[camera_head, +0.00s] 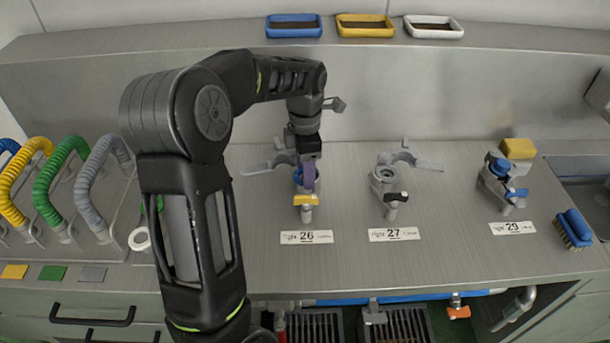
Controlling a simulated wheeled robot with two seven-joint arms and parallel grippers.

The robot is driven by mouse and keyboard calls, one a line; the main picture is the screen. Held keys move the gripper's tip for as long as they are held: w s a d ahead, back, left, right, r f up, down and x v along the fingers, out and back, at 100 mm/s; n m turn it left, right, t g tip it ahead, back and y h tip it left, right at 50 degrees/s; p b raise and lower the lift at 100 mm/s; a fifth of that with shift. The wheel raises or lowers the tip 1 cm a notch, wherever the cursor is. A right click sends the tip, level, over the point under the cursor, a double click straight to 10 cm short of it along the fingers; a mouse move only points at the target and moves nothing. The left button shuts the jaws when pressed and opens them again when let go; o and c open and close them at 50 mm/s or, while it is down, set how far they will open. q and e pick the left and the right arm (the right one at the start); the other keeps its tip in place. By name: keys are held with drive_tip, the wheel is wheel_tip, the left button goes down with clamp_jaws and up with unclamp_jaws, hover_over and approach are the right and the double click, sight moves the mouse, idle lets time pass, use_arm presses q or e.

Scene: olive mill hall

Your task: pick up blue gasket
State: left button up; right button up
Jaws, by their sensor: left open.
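My left gripper (308,150) points down over the fitting at the plate marked 26 (306,237). Its jaws are open. A blue-violet rounded piece (307,178), which looks like the blue gasket, shows right at the fingertips, in or against the fitting. I cannot tell whether the fingers touch it. The gripper hides part of that fitting. A yellow handle (304,200) sits on the fitting's front. My right gripper is not in view.
Fitting 27 (384,182) stands open to the right. Fitting 29 (500,185) has blue parts, with a yellow block (517,148) behind. A blue brush (573,229) lies at right. Colored hoses (62,180) stand at left. Blue, yellow and white trays (434,18) line the back ledge.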

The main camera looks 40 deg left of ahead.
use_arm(q)
drive_tip(key=shift+c, duration=0.4)
drive_tip(key=c, duration=0.9)
wheel_tip(320, 180, up, 10)
drive_tip(key=shift+b, duration=0.35)
idle(0.3)
